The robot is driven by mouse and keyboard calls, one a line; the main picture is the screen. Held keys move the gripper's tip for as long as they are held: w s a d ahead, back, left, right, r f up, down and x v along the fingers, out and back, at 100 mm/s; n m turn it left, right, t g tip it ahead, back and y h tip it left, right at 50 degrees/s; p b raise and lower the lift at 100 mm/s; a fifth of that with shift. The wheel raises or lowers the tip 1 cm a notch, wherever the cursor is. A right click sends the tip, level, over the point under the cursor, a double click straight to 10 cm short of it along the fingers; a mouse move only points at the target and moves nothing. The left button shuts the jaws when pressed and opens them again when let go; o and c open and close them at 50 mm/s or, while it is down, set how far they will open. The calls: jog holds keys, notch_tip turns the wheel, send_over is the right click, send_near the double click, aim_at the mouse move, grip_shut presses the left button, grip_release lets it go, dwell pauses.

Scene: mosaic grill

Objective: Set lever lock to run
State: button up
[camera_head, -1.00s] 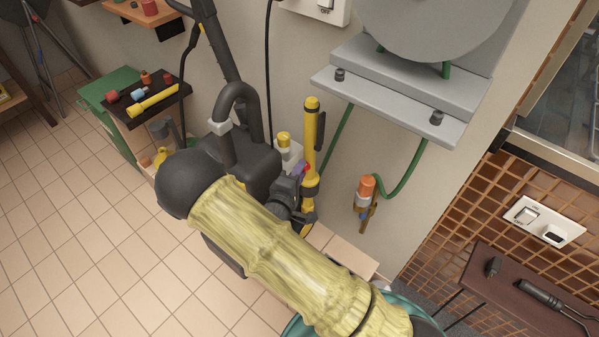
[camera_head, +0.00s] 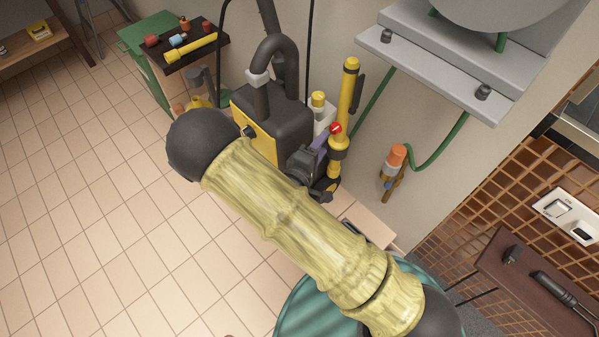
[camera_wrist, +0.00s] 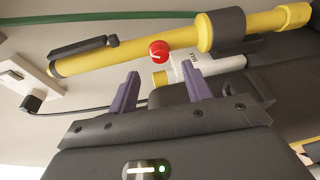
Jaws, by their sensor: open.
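A yellow tube-shaped tool (camera_head: 347,90) with black fittings stands against the wall in the head view. It also crosses the top of the wrist view (camera_wrist: 140,50). A red round knob (camera_wrist: 158,50) sits beside the tube; its red end also shows in the head view (camera_head: 335,128). It may be the lever lock, but I cannot tell its setting. My gripper (camera_wrist: 160,68) is open, with its purple fingers apart and the knob just beyond and between their tips. Nothing is held. In the head view my gripper (camera_head: 319,150) is partly hidden by my arm.
A black and yellow machine (camera_head: 262,125) stands left of my gripper, with a yellow-capped white bottle (camera_head: 320,112) close by. An orange-topped wall valve (camera_head: 394,158) and green hose are to the right. A grey shelf (camera_head: 430,65) overhangs. The tiled floor at left is clear.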

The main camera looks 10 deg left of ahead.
jog(key=v, duration=1.1)
jog(key=shift+s+p, duration=0.3)
jog(key=shift+p, duration=0.1)
jog(key=shift+a, duration=0.1)
